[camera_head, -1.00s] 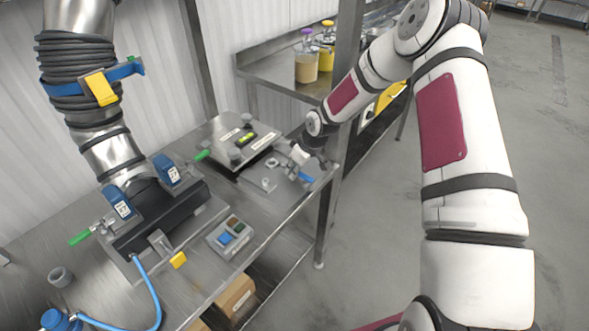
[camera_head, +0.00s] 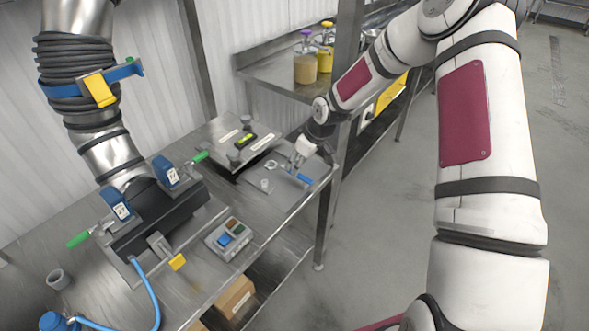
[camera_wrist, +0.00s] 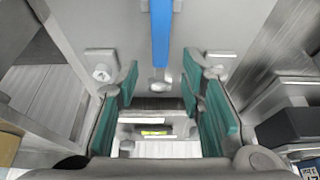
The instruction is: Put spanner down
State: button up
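The spanner, with a blue handle (camera_head: 304,179) and a bare metal end, lies on or just above a grey metal plate at the right end of the steel table. In the wrist view its blue handle (camera_wrist: 161,35) comes in from the top, and its metal end (camera_wrist: 160,86) lies between the fingertips. My gripper (camera_wrist: 160,90) is open, with its green finger pads clear of the spanner on both sides. In the head view my gripper (camera_head: 297,158) is just above the spanner and hides part of it. I cannot tell its exact height.
A button box (camera_head: 231,237) sits near the table's front edge. A black pipe clamp assembly (camera_head: 150,215) with blue and green handles stands on the left. A plate with a yellow-green level (camera_head: 245,140) is behind the spanner. A shelf post (camera_head: 343,120) stands close to my arm.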

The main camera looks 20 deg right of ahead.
jog(key=s+r+m+h, duration=0.1)
jog(key=s+r, duration=0.5)
jog(key=r, duration=0.3)
jog(key=s+d+r+m+h, duration=0.1)
jog(key=s+r+h, duration=0.1)
jog(key=s+r, duration=0.65)
jog(key=s+r+m+h, duration=0.1)
jog(key=s+r, duration=0.4)
jog(key=r, duration=0.6)
jog(key=s+a+r+m+t, duration=0.1)
jog(key=s+r+m, duration=0.1)
jog(key=s, duration=0.6)
jog(key=s+a+r+m+y, duration=0.1)
jog(key=s+r+m, duration=0.1)
jog(key=s, duration=0.6)
jog(key=shift+s+r+t, duration=0.4)
jog(key=shift+r, duration=0.35)
